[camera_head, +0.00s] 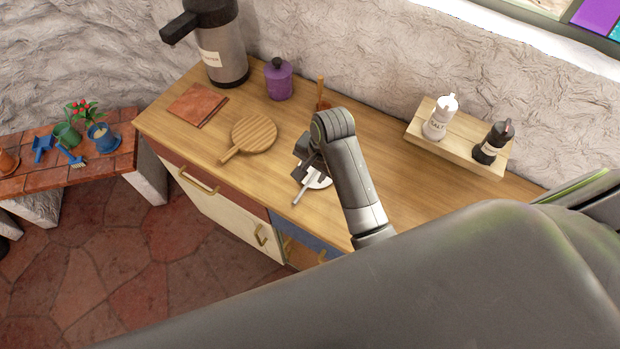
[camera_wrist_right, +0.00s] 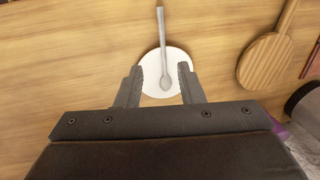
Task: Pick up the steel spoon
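The steel spoon (camera_wrist_right: 162,45) rests on a white saucer (camera_wrist_right: 150,67) on the wooden counter. In the right wrist view its bowl lies on the saucer, between and beyond my fingertips, and its handle reaches over the saucer's edge. In the head view the spoon's handle (camera_head: 302,190) points toward the counter's front edge, and my right gripper (camera_head: 306,168) hides part of the saucer (camera_head: 321,182). My right gripper (camera_wrist_right: 160,82) is open and empty, with a finger on each side of the spoon. My left gripper is not in view.
A round wooden board (camera_head: 254,136) lies left of the saucer. A purple jar (camera_head: 278,80), a steel flask (camera_head: 223,55) and a brown folded cloth or tile (camera_head: 198,104) are farther back and left. A small wooden shelf (camera_head: 463,147) holds two shakers at right.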

